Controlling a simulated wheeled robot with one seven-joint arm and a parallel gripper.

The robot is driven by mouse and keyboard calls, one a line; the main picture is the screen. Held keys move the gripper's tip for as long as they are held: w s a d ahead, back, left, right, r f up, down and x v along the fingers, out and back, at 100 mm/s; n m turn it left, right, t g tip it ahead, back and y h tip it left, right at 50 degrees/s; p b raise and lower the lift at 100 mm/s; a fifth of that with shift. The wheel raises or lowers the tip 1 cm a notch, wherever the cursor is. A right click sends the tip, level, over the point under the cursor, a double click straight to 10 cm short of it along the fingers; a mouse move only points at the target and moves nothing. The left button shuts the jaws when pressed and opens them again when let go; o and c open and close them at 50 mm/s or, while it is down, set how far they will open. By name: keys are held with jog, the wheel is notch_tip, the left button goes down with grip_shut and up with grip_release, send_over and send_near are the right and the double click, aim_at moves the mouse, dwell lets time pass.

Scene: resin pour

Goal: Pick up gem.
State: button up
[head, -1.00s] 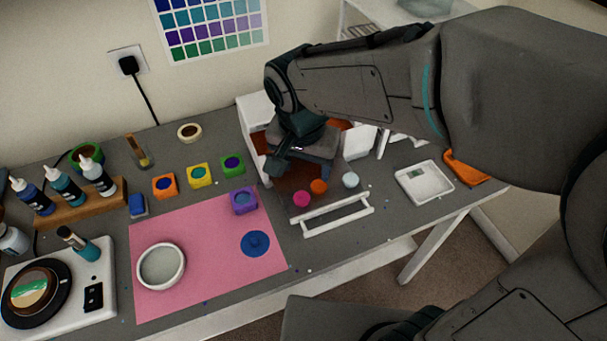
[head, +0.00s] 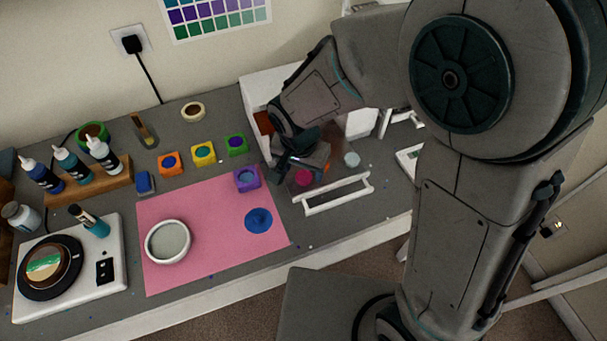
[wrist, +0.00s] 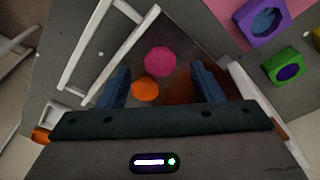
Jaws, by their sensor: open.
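A pink gem-like piece (head: 303,177) and an orange one (head: 327,165) lie at the front of a white open-fronted box (head: 257,92). Both also show in the wrist view, pink (wrist: 160,61) beyond orange (wrist: 145,88). A pale round piece (head: 352,159) lies to their right. I cannot tell which of these the task calls the gem. My gripper (head: 302,165) is over the box's front, partly covering the pieces. In the wrist view my open gripper (wrist: 163,78) has the orange and pink pieces between or just beyond its fingers, apart from both.
A white frame (head: 335,197) juts from the box's front. A purple mould (head: 247,179) is close on the left, on a pink mat (head: 210,255) with a white ring dish (head: 149,250). Green (head: 237,144), yellow (head: 203,154) and orange (head: 170,163) moulds stand behind.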

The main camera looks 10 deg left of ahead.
aim_at(304, 179)
jog(key=shift+w+f, duration=0.15)
jog(key=shift+f, duration=0.6)
jog(key=shift+w+f, duration=0.15)
jog(key=shift+f, duration=0.55)
jog(key=c, duration=1.1)
jog(key=shift+o, duration=0.2)
jog(key=shift+r, duration=0.1)
